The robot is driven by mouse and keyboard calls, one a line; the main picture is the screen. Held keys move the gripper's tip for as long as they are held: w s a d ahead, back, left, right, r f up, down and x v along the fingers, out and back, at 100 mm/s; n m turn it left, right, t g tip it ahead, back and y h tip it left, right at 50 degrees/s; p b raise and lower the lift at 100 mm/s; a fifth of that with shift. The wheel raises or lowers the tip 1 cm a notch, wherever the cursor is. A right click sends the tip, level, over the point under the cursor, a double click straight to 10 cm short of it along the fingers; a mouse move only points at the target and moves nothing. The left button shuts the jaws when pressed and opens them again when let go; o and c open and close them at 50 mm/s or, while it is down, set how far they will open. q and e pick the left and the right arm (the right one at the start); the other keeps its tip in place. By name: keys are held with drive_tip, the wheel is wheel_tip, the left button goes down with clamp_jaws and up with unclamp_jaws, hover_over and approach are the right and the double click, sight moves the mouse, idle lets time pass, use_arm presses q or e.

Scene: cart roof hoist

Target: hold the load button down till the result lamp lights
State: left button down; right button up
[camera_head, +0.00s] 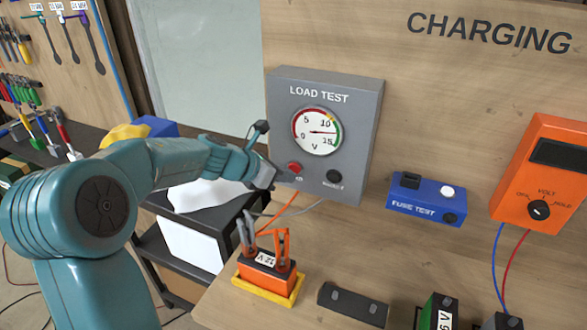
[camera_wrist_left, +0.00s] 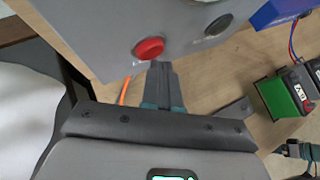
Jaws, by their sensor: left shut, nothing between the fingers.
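The grey load test box (camera_head: 361,130) is on the wooden panel. Its red button (camera_head: 294,168) is at the lower left and also shows in the wrist view (camera_wrist_left: 149,48). The round lamp (camera_head: 334,177) right of the button is dark; in the wrist view it is dark too (camera_wrist_left: 218,25). My left gripper (camera_head: 276,180) is shut and empty, its tips just below and left of the button. In the wrist view the closed fingers (camera_wrist_left: 160,72) point at the button's lower edge; I cannot tell if they touch it.
An orange battery (camera_head: 266,262) in a yellow tray stands below the box, with clamps on it. A dark block (camera_head: 352,304) and green battery (camera_head: 437,312) are on the bench. A blue fuse tester (camera_head: 426,199) and orange volt meter (camera_head: 540,175) are right. Teal parts show at the wrist view's lower right.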

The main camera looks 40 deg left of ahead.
use_arm(q)
drive_tip(key=shift+w+a, duration=0.15)
drive_tip(key=shift+w, duration=0.2)
idle(0.7)
drive_tip(key=shift+s, duration=0.1)
idle(5.8)
drive_tip(key=shift+s+d, duration=0.3)
drive_tip(key=shift+s, duration=0.4)
drive_tip(key=shift+s, duration=0.1)
drive_tip(key=shift+s+d+b, duration=0.25)
drive_tip(key=shift+s+b, duration=0.1)
drive_tip(key=shift+s, duration=0.4)
drive_tip(key=shift+s+d+b, duration=0.25)
drive_tip(key=shift+s+b, duration=0.05)
drive_tip(key=shift+s, duration=0.5)
drive_tip(key=shift+s+d+b, duration=0.25)
drive_tip(key=shift+s+b, duration=0.1)
drive_tip(key=shift+s, duration=0.4)
